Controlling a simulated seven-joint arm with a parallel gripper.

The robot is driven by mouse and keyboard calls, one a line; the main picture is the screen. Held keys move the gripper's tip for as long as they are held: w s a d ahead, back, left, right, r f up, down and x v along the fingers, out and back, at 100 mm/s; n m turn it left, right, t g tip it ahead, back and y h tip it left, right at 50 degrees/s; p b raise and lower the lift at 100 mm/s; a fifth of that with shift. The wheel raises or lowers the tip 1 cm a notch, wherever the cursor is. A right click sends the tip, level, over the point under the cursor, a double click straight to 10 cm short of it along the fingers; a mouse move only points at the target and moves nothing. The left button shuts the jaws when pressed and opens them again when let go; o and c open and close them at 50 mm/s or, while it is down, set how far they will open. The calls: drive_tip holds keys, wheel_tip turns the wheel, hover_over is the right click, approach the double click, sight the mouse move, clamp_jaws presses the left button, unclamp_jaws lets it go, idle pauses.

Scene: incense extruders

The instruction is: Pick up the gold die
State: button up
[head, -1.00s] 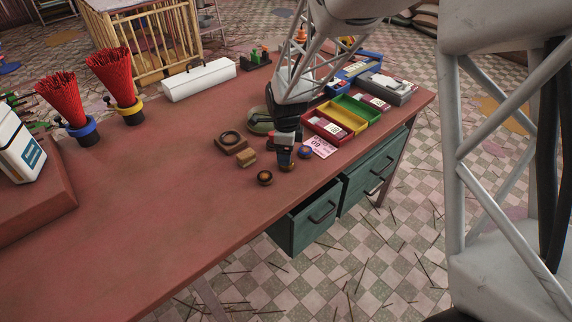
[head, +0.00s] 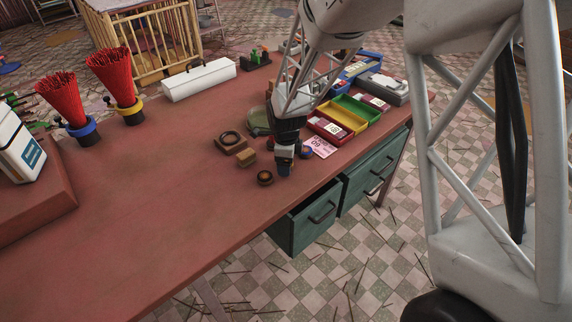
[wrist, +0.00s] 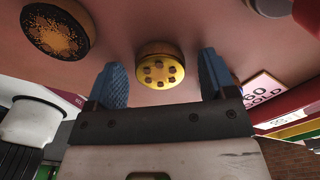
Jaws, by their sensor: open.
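The gold die (wrist: 161,71) is a short round plug with a yellow face full of small holes, on the table in the wrist view. My gripper (wrist: 160,64) is open, with one blue finger on each side of the die and visible gaps between. In the head view my gripper (head: 284,166) points down near the table's front edge and hides the die. Whether the fingers reach down around it I cannot tell.
A dark round die (head: 265,178) stands close by on the left, also in the wrist view (wrist: 55,32). A blue die (head: 306,153) and a pink card (head: 319,146) are to the right.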

drive_tip(key=shift+c, duration=0.3)
drive_tip(key=c, duration=1.1)
drive_tip(key=shift+o, duration=0.2)
drive_tip(key=shift+r, duration=0.2)
drive_tip(key=shift+r, duration=0.45)
drive_tip(key=shift+s+d+r, duration=0.1)
drive_tip(key=shift+s+r, duration=0.05)
drive_tip(key=shift+r, duration=0.45)
drive_tip(key=shift+s+r, duration=0.15)
drive_tip(key=shift+r, duration=0.45)
drive_tip(key=s+d, duration=0.2)
drive_tip(key=s, duration=0.5)
drive_tip(key=s+d+r, duration=0.1)
drive_tip(key=s+d, duration=0.2)
drive_tip(key=s, duration=0.4)
drive_tip(key=shift+s+r, duration=0.2)
drive_tip(key=shift+s, duration=0.05)
drive_tip(key=shift+w, duration=0.1)
